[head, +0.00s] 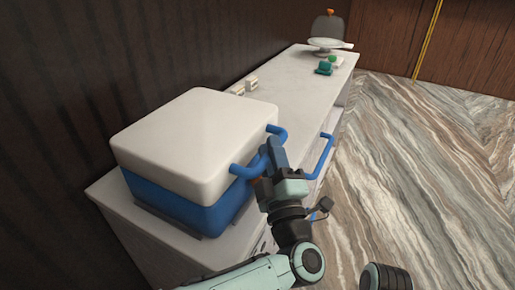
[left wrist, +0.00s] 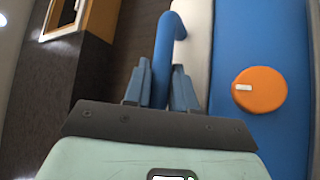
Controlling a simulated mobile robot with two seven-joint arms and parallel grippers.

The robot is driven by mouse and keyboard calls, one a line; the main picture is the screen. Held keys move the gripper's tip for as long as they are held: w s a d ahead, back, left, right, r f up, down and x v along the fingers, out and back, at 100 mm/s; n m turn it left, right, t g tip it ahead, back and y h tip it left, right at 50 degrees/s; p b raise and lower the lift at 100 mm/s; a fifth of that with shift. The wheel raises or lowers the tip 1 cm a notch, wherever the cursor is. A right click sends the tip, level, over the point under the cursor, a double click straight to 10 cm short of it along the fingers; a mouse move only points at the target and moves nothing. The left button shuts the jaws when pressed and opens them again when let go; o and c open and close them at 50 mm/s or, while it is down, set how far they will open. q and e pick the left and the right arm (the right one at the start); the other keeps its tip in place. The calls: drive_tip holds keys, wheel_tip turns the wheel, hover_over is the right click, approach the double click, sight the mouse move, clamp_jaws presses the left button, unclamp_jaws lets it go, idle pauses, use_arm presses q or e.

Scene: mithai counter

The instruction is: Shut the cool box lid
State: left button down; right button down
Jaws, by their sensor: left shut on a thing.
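The cool box has a thick white lid (head: 195,130) over a blue body (head: 175,204), and stands at the near end of the counter. The lid looks level on the body, with no gap showing on the side in view. A blue handle (head: 243,170) sticks out from the lid's right side. My left gripper (head: 271,157) is at this handle. In the left wrist view its fingers are shut on the blue handle bar (left wrist: 164,62), beside the white lid edge (left wrist: 195,45) and the blue body (left wrist: 285,28). My right gripper is out of view.
An orange round knob (left wrist: 260,90) sits on the body's front. Small green items (head: 324,68) and a domed stand (head: 328,35) are at the counter's far end. The counter top (head: 290,88) between is mostly clear.

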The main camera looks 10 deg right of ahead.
use_arm(q)
drive_tip(key=shift+f, duration=0.4)
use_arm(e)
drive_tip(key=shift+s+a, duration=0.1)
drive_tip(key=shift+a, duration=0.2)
use_arm(q)
drive_tip(key=shift+d+f, duration=0.1)
drive_tip(key=shift+f, duration=0.1)
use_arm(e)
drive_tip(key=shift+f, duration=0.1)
use_arm(q)
drive_tip(key=c, duration=1)
unclamp_jaws()
drive_tip(key=shift+r, duration=0.15)
drive_tip(key=shift+s, duration=0.55)
drive_tip(key=p+v, duration=0.1)
drive_tip(key=v, duration=1.1)
drive_tip(key=shift+s+f, duration=0.1)
drive_tip(key=shift+f, duration=0.15)
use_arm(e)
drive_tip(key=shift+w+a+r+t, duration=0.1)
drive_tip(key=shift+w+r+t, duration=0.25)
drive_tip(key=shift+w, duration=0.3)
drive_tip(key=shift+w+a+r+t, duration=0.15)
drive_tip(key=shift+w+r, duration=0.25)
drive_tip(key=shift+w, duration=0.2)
